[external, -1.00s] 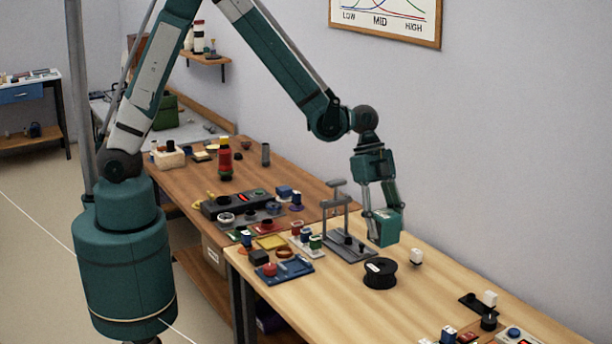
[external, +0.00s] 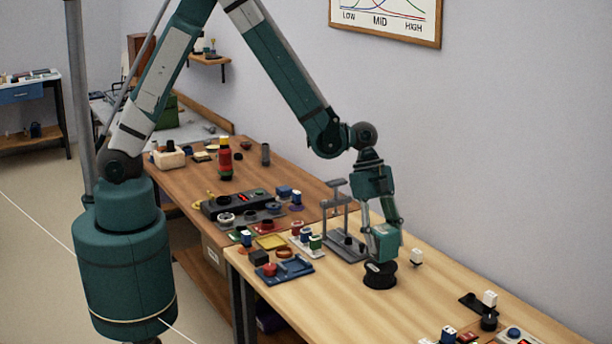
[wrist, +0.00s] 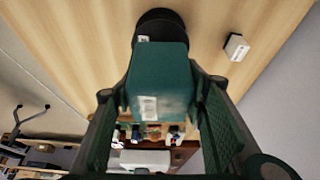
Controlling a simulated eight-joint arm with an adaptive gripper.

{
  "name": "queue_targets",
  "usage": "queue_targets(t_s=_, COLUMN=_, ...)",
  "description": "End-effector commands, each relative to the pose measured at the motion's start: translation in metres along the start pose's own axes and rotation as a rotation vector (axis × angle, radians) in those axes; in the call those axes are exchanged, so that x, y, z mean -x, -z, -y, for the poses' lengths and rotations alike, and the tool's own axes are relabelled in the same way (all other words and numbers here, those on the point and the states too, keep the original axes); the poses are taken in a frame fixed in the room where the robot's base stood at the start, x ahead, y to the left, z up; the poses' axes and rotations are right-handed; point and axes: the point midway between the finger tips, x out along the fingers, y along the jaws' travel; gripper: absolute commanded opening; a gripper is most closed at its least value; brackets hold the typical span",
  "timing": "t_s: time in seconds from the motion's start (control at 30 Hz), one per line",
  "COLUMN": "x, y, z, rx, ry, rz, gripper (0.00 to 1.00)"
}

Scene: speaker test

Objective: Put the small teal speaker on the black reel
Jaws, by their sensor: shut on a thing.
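The small teal speaker (external: 384,243) is a box with a pale label, held between the fingers of my gripper (external: 382,232). In the wrist view the speaker (wrist: 160,80) sits between the two fingers of my gripper (wrist: 160,95). The black reel (external: 379,277) lies flat on the light wood table, directly below the speaker. The speaker's underside is at or just above the reel's top; I cannot tell whether they touch. In the wrist view the reel (wrist: 158,18) shows partly behind the speaker, which hides the rest.
A small white block (external: 416,257) stands right of the reel. A grey stand (external: 345,245) is close by on the left. A blue tray (external: 284,271) with small parts lies further left. The light wood table (external: 350,312) is clear in front of the reel.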

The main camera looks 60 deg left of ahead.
Motion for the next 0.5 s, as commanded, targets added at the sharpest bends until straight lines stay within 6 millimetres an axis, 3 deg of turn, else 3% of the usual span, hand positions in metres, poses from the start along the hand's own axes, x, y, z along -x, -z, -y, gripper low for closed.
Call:
queue_targets(t_s=0.23, x=-0.021, y=-0.009, z=0.0, rx=0.0, ry=0.0, rz=0.0, gripper=0.2)
queue_targets(t_s=0.5, x=-0.025, y=-0.01, z=0.0, rx=0.0, ry=0.0, rz=0.0, gripper=0.2)
